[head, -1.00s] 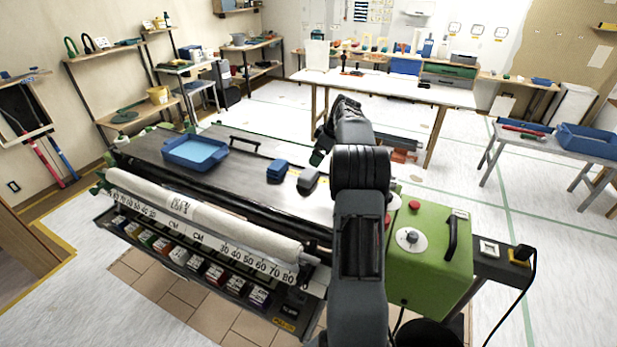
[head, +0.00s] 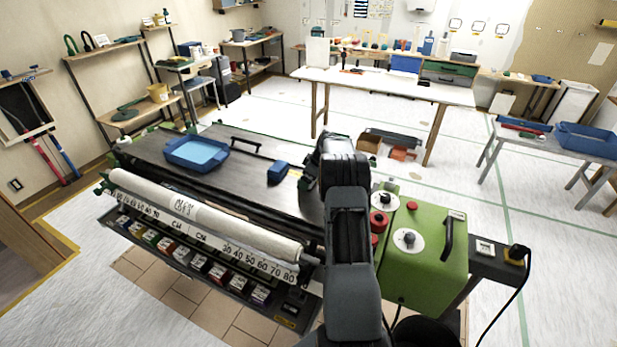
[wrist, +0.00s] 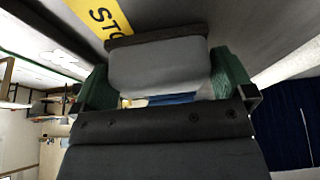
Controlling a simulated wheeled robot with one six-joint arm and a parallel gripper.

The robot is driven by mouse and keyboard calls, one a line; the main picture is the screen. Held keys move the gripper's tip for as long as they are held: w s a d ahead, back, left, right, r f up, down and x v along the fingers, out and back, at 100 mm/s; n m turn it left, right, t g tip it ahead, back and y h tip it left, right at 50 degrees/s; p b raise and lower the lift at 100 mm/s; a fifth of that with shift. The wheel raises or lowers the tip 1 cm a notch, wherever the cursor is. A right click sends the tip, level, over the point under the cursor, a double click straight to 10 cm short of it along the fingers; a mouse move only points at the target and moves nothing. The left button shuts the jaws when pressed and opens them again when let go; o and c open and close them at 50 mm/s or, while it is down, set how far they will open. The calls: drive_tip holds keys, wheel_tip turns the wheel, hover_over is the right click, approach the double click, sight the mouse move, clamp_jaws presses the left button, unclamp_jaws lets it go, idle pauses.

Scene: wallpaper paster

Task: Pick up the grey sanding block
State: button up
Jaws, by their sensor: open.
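The grey sanding block (wrist: 158,66) shows in the wrist view with a dark strip along one edge. It sits between the two green fingers of my gripper (wrist: 163,82), which is open around it. Whether the fingers touch its sides I cannot tell. In the head view my gripper (head: 308,182) is low over the right part of the dark machine top (head: 240,185), and it and my arm hide the grey block.
A blue block (head: 278,172) lies just left of my gripper, and a blue tray (head: 197,153) farther left. A black bar handle (head: 245,143) is behind them. The green machine housing (head: 428,250) with red knobs stands to the right of my arm.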

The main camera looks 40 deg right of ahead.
drive_tip(key=shift+w+a+f, duration=0.1)
drive_tip(key=shift+f, duration=0.25)
drive_tip(key=c, duration=0.7)
drive_tip(key=shift+r, duration=0.15)
wheel_tip(320, 180, up, 10)
drive_tip(key=shift+f+b, duration=0.1)
drive_tip(key=shift+b, duration=1.05)
